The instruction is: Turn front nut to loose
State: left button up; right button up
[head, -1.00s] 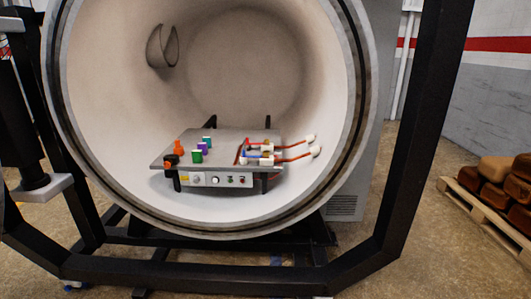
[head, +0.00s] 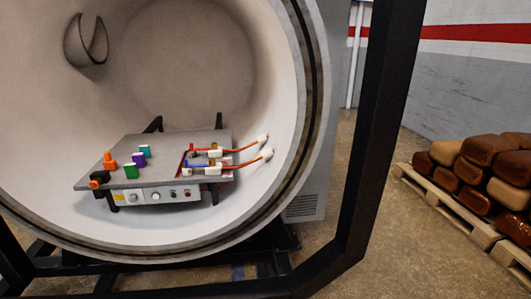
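A grey work plate (head: 140,168) sits inside the round white furnace chamber. On its left part stand an orange piece (head: 109,161) and, at the front left corner, a black and orange piece (head: 98,179). Green (head: 131,171), purple (head: 139,159) and teal (head: 145,151) blocks stand near the middle. On the right are fittings with red and blue parts (head: 207,160), joined by orange hoses to white connectors on the chamber wall. I cannot tell which part is the front nut; it is too small to make out. Neither gripper is in view.
The chamber's thick rim (head: 313,115) and a black frame post (head: 374,135) stand between me and the right side. A control panel (head: 155,196) with knobs is under the plate's front edge. A pallet (head: 455,212) of brown sacks stands at the right.

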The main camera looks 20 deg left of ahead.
aim_at(211, 160)
jog(key=z, duration=0.3)
jog(key=i, duration=1.8)
jog(key=u, duration=0.85)
